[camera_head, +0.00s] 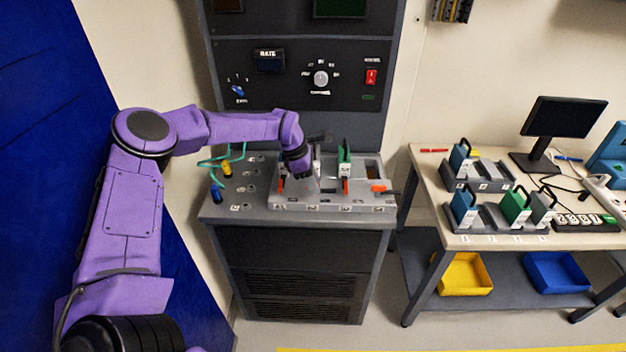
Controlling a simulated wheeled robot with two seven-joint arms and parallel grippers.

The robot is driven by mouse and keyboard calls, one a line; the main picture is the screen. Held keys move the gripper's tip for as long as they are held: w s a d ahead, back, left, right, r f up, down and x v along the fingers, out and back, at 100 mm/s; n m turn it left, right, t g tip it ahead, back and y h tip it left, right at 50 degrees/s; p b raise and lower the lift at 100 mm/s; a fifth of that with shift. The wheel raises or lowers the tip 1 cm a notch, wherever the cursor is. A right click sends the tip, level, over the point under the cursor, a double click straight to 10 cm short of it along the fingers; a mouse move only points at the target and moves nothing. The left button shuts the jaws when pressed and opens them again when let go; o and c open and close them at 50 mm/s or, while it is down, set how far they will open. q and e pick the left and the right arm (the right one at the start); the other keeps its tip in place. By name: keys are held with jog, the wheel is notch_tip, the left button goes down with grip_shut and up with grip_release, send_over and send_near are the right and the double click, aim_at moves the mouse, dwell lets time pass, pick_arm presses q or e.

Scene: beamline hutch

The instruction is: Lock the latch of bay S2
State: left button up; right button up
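The grey bay block (330,207) sits on the cabinet's top, with small labels along its front that are too small to read for certain. Orange latch handles show at the left bay (281,185), at the third bay (345,187) and at the right bay (379,187). The right one lies sideways; the other two look more upright. A green module (344,158) stands in the third bay. My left gripper (304,175) points down over the block's left half, around the second bay, and partly covers it. The S2 latch is not clearly visible. The finger opening is too small to tell. My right gripper is out of view.
A panel with a knob (321,78) and red switch (371,77) rises behind. Blue and yellow plugs (226,169) with green cables stand left of the block. The right-hand table (450,218) holds modules in racks, a monitor (563,117) and a numbered counter.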

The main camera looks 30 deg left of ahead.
pick_arm(q)
grip_shut()
